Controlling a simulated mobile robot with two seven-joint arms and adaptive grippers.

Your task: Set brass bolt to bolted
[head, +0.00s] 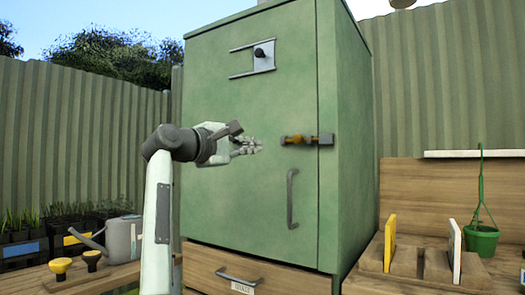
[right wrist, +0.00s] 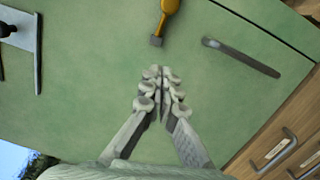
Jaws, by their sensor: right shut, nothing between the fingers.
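The brass bolt (head: 300,139) lies level on the green cabinet door, close to the door's right edge. A dark grey block (head: 326,139) stands at its right end, at the door seam; I cannot tell whether the bolt's tip is inside it. My right gripper (head: 257,146) is shut and empty in front of the door, left of the bolt and apart from it. In the right wrist view the closed fingertips (right wrist: 164,72) point toward the bolt (right wrist: 171,6), which is cut off by the top edge. My left gripper is in neither view.
A grey slide latch (head: 254,58) with a dark knob is higher on the door; a grey handle (head: 291,198) hangs below the bolt. A wooden drawer (head: 225,268) is underneath. Benches with a watering can (head: 121,238) and a green hanging pot (head: 481,239) flank the cabinet.

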